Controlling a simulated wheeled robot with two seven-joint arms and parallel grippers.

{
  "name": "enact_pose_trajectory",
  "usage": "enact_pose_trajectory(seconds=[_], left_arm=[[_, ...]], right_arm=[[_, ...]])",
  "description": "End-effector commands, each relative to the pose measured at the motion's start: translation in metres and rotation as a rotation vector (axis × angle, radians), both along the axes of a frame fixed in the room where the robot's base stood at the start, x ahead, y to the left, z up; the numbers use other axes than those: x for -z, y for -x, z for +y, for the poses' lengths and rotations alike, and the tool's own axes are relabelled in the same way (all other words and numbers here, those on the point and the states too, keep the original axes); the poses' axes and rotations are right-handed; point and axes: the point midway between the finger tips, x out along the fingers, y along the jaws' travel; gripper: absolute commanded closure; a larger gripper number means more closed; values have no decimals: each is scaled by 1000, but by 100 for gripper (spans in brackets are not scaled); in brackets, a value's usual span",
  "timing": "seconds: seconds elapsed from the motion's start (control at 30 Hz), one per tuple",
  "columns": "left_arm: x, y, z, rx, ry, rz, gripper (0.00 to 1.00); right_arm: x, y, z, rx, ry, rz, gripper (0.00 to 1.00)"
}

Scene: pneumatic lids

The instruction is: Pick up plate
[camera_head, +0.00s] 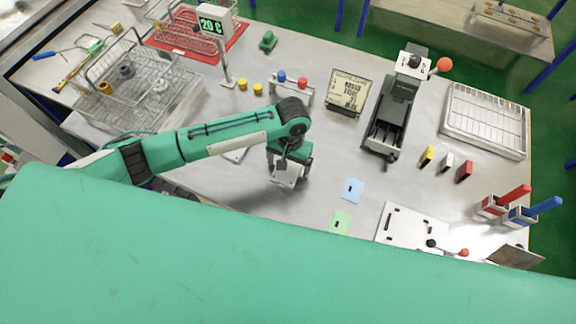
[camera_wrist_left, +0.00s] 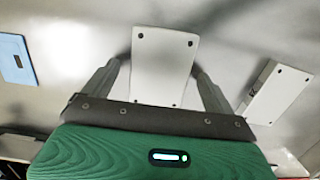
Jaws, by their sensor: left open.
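A white plate (camera_wrist_left: 160,60) with small holes near its corners shows between the spread fingers of my left gripper (camera_wrist_left: 157,68) in the left wrist view. Gaps show on both sides of the plate, and its near end is hidden by the gripper body. In the head view my open left gripper (camera_head: 287,178) points down over the table, at the white plate. I cannot tell how high the fingertips are above the table. A second white plate (camera_wrist_left: 277,92) lies to the right in the wrist view, and a blue plate (camera_wrist_left: 16,60) lies to the left. My right gripper is not in view.
The blue plate (camera_head: 353,190) and a green plate (camera_head: 340,222) lie right of the gripper. A stand with blue and red knobs (camera_head: 291,88) and a black press (camera_head: 391,115) stand behind it. Wire baskets (camera_head: 140,85) are at left. The steel table between is mostly bare.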

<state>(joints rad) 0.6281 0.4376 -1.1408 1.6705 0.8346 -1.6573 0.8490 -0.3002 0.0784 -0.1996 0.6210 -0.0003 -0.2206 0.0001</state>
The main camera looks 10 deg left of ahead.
Motion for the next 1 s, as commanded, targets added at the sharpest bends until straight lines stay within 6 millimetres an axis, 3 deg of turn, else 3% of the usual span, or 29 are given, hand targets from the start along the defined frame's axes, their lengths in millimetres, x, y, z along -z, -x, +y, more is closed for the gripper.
enact_pose_trajectory(seconds=[0.1,0.4,0.77,1.0], left_arm=[[0,0,0,0,0,0,12],[-1,0,0,0,0,-1,68],[-6,-1,-1,0,1,-2,68],[-39,-1,-1,2,4,-4,68]], right_arm=[[0,0,0,0,0,0,64],[0,0,0,0,0,0,64],[2,0,-1,0,1,0,64],[12,0,-2,-1,1,1,64]])
